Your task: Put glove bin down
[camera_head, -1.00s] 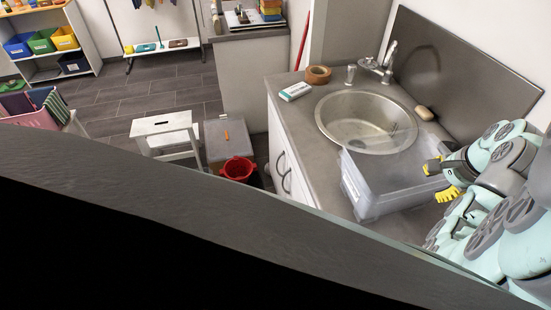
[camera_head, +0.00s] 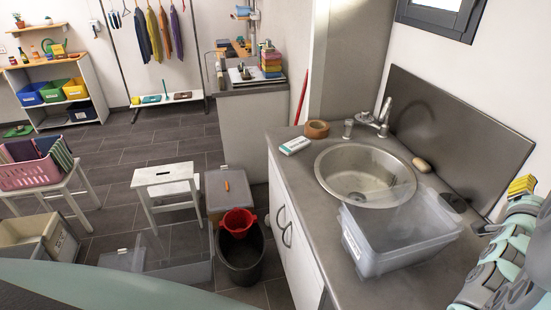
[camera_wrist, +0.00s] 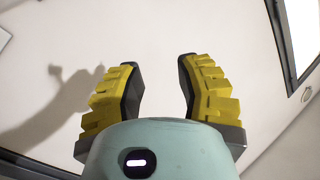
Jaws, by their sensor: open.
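A clear, translucent plastic bin (camera_head: 385,262), which I take as the glove bin, stands upright on the grey counter (camera_head: 330,285), in front of the sink. It has a white label on its left side, and it looks empty. My gripper (camera_head: 521,187), with yellow finger pads, is raised above the counter at the right, apart from the bin. In the wrist view my gripper (camera_wrist: 158,68) has its two fingers spread with nothing between them, facing a pale wall.
The round sink (camera_head: 365,172) lies behind the bin, with a faucet (camera_head: 375,120), soap (camera_head: 421,165), a tape roll (camera_head: 316,129) and a white-green box (camera_head: 295,145) around it.

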